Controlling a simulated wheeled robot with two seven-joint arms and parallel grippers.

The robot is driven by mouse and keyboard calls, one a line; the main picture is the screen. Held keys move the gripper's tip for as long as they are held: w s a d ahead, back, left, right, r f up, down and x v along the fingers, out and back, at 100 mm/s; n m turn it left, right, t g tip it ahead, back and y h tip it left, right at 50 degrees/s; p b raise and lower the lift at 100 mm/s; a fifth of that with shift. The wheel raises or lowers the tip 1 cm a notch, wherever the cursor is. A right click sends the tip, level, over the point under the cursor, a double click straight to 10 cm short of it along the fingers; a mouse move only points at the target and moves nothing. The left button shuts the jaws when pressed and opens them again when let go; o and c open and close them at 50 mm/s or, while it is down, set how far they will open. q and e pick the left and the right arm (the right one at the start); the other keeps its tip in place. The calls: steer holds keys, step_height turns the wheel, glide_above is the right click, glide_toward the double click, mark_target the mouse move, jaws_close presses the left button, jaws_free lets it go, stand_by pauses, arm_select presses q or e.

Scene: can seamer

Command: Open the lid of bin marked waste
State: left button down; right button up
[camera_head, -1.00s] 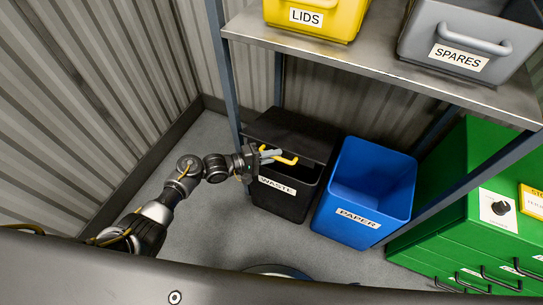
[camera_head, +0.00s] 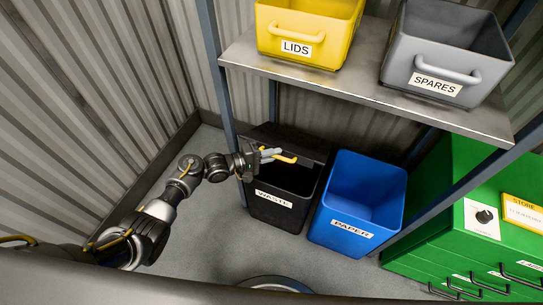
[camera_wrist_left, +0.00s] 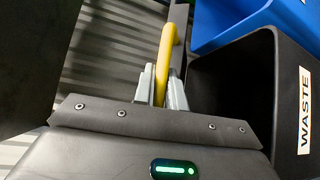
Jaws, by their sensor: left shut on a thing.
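The black bin marked WASTE (camera_head: 276,201) stands on the floor under the shelf; it also shows in the left wrist view (camera_wrist_left: 232,80). Its black lid (camera_head: 290,138) is tilted up at the back, and the dark inside of the bin shows below it. A yellow handle (camera_head: 287,159) sticks out from the lid. My left gripper (camera_head: 268,155) is shut on this handle; in the left wrist view the fingers (camera_wrist_left: 161,88) stand on either side of the yellow bar (camera_wrist_left: 165,55). My right gripper is not in view.
A blue bin marked PAPER (camera_head: 350,222) stands open just right of the waste bin. A shelf (camera_head: 350,88) above holds a yellow LIDS bin (camera_head: 305,47) and a grey SPARES bin (camera_head: 430,65). A green cabinet (camera_head: 440,220) is at the right. A shelf post (camera_head: 216,75) rises beside the bin.

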arm_select(q)
steer(key=shift+r, duration=0.1)
stand_by(0.3)
steer(key=c, duration=1.7)
jaws_free()
steer(key=p+v, duration=0.1)
steer(key=v, duration=0.9)
steer(key=shift+s+a, duration=0.1)
steer(key=shift+a, duration=0.3)
